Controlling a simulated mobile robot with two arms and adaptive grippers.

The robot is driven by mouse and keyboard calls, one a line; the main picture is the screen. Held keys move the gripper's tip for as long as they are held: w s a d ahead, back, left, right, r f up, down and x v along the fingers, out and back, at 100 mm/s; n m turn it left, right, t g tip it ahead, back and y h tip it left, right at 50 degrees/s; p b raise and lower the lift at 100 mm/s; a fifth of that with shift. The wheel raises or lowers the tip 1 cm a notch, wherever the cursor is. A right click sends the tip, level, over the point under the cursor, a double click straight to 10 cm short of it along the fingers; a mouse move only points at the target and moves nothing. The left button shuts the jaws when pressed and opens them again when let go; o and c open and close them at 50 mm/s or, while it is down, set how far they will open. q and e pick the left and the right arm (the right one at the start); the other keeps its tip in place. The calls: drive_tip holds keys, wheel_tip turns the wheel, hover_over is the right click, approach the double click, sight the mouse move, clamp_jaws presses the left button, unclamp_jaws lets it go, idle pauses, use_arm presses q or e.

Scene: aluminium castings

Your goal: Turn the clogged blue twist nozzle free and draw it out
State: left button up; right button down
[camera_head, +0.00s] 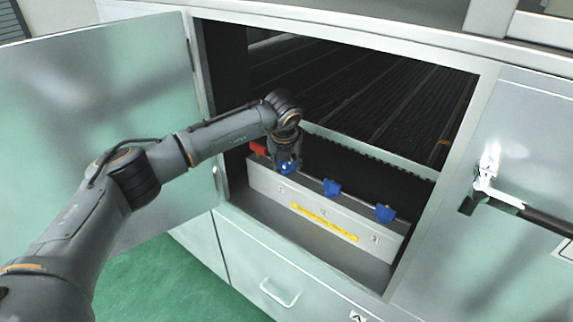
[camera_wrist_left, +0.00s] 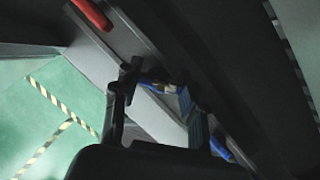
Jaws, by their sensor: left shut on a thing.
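In the head view, a row of blue twist nozzles sits along the top of a grey metal bar inside the open cabinet. My left gripper (camera_head: 287,163) points down and is shut on the leftmost blue nozzle (camera_head: 289,169), which is partly hidden by the fingers. In the left wrist view the fingers (camera_wrist_left: 160,105) straddle a blue piece (camera_wrist_left: 168,87) at the bar. Whether the nozzle is still seated in the bar I cannot tell. The other blue nozzles, middle (camera_head: 332,188) and right (camera_head: 384,213), stand on the bar. My right gripper is not in view.
A red part (camera_head: 258,149) sits at the bar's left end, close to my gripper. The grey bar (camera_head: 270,185) carries a yellow label (camera_head: 324,222). The open cabinet door (camera_head: 100,110) stands at left. A dark ribbed surface (camera_head: 370,95) lies behind.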

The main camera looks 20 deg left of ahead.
use_arm(q)
drive_tip(key=shift+f, duration=0.25)
drive_tip(key=shift+f+n+y+b, duration=0.15)
drive_tip(key=shift+n+y+b, duration=0.35)
drive_tip(key=shift+n, duration=0.7)
drive_tip(key=shift+n+g+y+b, duration=0.3)
drive_tip(key=shift+n+g+b, duration=0.15)
drive_tip(key=shift+n, duration=0.65)
drive_tip(key=shift+s+n+y, duration=0.15)
drive_tip(key=shift+n+y, duration=0.15)
drive_tip(key=shift+n, duration=0.6)
drive_tip(key=shift+g+b, duration=0.25)
drive_tip(key=shift+b, duration=0.05)
drive_tip(key=shift+n+g+b, duration=0.3)
drive_tip(key=shift+n+b, duration=0.1)
drive_tip(key=shift+n, duration=0.7)
drive_tip(key=n+g+y, duration=0.1)
drive_tip(key=n, duration=0.2)
drive_tip(key=shift+d, duration=0.1)
drive_tip(key=shift+r, duration=0.5)
